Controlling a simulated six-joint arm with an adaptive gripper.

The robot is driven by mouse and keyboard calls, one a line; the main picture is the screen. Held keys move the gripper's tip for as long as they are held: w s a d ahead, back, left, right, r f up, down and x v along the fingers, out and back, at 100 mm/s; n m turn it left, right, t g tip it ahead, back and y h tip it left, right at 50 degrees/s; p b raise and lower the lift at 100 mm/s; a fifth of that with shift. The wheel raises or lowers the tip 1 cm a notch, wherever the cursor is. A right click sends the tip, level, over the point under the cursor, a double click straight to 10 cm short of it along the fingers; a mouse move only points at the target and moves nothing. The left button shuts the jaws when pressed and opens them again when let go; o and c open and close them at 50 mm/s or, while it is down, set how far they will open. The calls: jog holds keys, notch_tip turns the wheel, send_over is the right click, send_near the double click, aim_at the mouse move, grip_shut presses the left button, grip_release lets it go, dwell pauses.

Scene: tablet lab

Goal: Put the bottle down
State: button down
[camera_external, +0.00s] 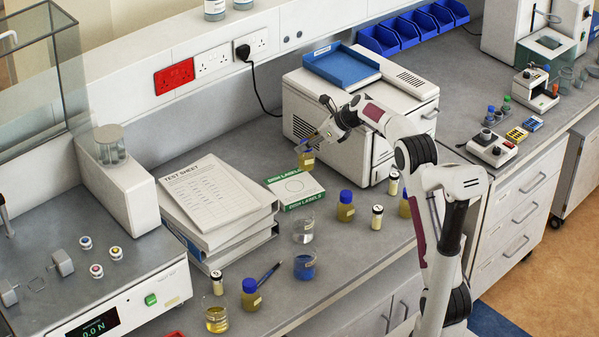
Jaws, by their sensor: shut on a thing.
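My gripper (308,146) reaches in from the right, with its fingers around the upper part of a small bottle. The bottle (306,160) has an amber-yellow body with a pale label and is upright. Its cap is largely hidden by the fingers. It appears just behind the far edge of a green and white dish labels box (295,188). I cannot tell whether its base touches anything or hangs just above the bench.
Blue-capped amber bottles (346,207) (251,296), small vials (377,217) and beakers (303,231) (304,267) stand on the bench (335,262). Binders with a test sheet (208,190) lie left of the box. A white machine (355,105) stands behind my gripper.

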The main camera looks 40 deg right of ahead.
aim_at(314, 155)
jog(key=shift+f, duration=1.4)
jog(key=shift+f, duration=0.1)
jog(key=shift+f, duration=1.75)
jog(key=shift+f, duration=0.1)
jog(key=c, duration=1.7)
grip_release()
jog(key=shift+f, duration=0.1)
jog(key=shift+v, duration=0.85)
jog(key=v, duration=1)
jog(key=shift+s+r, duration=0.2)
jog(key=shift+r, duration=0.05)
